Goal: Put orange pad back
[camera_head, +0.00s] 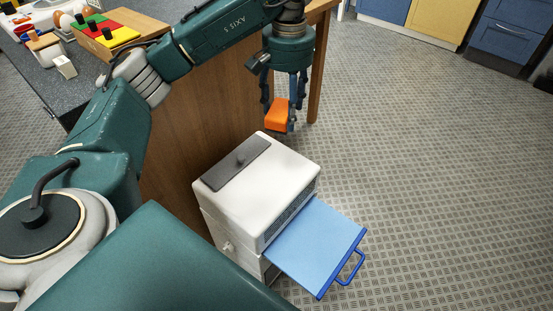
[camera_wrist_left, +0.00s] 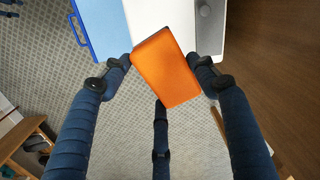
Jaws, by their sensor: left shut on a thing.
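The orange pad (camera_head: 277,115) is a small block between the fingers of my left gripper (camera_head: 281,112). The gripper points down and is shut on it, beyond the white box-shaped unit (camera_head: 285,165) in the head view. In the left wrist view the orange pad (camera_wrist_left: 166,66) sits between the dark blue fingers and covers part of the white top. A light-blue drawer or tray (camera_head: 318,245) with a dark blue handle sticks out of the unit's right side. No objects show on it. My right gripper is out of view.
A wooden-sided counter (camera_head: 205,120) stands beside the white unit. A board with coloured blocks (camera_head: 105,30) lies on its top at the upper left. A wooden table leg (camera_head: 318,70) rises behind my left gripper. Patterned floor (camera_head: 440,180) is clear on the right.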

